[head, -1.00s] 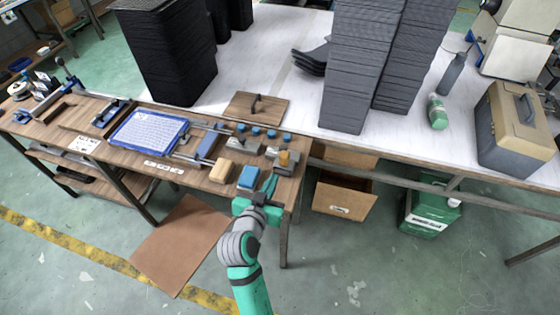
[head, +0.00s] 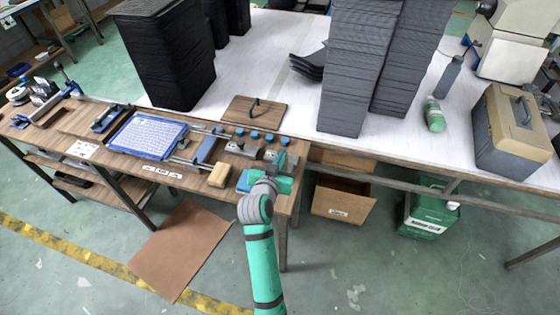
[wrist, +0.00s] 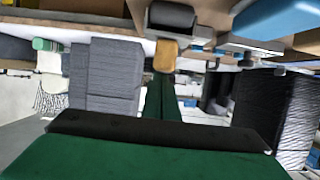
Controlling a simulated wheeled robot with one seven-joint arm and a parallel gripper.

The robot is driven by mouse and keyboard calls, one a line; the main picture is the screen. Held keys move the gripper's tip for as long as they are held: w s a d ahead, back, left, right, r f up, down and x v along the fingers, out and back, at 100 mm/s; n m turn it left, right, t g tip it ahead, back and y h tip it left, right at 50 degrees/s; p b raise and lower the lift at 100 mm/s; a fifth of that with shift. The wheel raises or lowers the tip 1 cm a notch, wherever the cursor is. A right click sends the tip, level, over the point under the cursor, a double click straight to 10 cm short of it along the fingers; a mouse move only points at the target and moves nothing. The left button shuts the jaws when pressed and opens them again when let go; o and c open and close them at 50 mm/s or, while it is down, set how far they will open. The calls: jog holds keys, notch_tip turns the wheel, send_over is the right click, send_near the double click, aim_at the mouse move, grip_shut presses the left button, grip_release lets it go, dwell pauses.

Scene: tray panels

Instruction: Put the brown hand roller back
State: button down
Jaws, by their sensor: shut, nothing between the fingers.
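The brown hand roller shows in the wrist view as a tan handle (wrist: 166,56) beside a dark grey cylinder (wrist: 173,18). In the head view my arm and gripper (head: 281,164) hide most of that spot, at the right end of the wooden bench (head: 190,180). My gripper is shut and empty. In the wrist view its green fingers (wrist: 164,82) lie together, their tips close to the tan handle. I cannot tell whether they touch it.
A blue block (head: 243,180) and a tan block (head: 219,175) sit left of my gripper. Blue knobs (head: 255,134) and a handled wooden board (head: 262,108) lie behind. A blue tray (head: 149,136) is farther left.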

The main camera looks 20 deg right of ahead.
jog(key=shift+s+f, duration=0.15)
jog(key=shift+f, duration=0.45)
jog(key=shift+s+f, duration=0.1)
jog(key=shift+s, duration=0.05)
jog(key=s+a, duration=0.5)
jog(key=s, duration=0.1)
jog(key=shift+s, duration=0.25)
jog(key=f+v, duration=0.1)
jog(key=v, duration=1.1)
jog(key=shift+s+f, duration=0.25)
jog(key=shift+f, duration=0.1)
jog(key=shift+a, duration=0.1)
